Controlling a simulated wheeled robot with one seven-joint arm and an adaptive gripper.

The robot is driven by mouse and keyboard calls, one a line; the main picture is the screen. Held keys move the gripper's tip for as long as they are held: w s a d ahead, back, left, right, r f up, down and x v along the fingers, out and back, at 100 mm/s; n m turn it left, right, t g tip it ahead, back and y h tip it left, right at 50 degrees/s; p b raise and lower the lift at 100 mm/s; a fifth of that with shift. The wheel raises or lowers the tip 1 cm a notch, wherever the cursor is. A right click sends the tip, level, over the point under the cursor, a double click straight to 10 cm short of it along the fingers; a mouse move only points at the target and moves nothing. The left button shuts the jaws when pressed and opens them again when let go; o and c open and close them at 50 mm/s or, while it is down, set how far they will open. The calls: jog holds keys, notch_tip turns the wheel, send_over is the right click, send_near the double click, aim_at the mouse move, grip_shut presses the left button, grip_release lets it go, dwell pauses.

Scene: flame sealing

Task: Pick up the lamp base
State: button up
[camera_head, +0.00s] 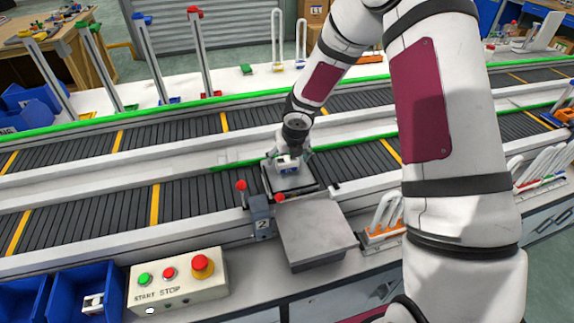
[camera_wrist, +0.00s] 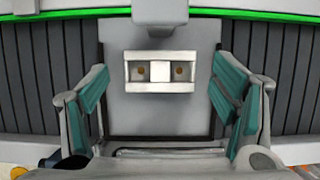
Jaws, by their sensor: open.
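The lamp base is a small white block with two brown round spots, in the middle of the wrist view (camera_wrist: 160,86). It lies on a grey plate (camera_wrist: 130,115) on the conveyor. My gripper (camera_wrist: 160,98) is open, with one teal-padded finger to the left and one to the right of the block and clear gaps on both sides. In the head view my gripper (camera_head: 290,158) points down over the plate (camera_head: 296,186) and partly hides the block there.
A grey platform (camera_head: 315,232) stands in front of the plate, beside a post marked 2 (camera_head: 261,215) with red-topped pins. A start/stop box (camera_head: 180,280) and blue bins (camera_head: 88,275) are at front left. White hooped parts (camera_head: 385,215) stand right of the platform.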

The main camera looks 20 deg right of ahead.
jog(key=shift+x, duration=1.1)
jog(key=c, duration=1.2)
jog(key=shift+c, duration=0.2)
jog(key=shift+r, duration=0.1)
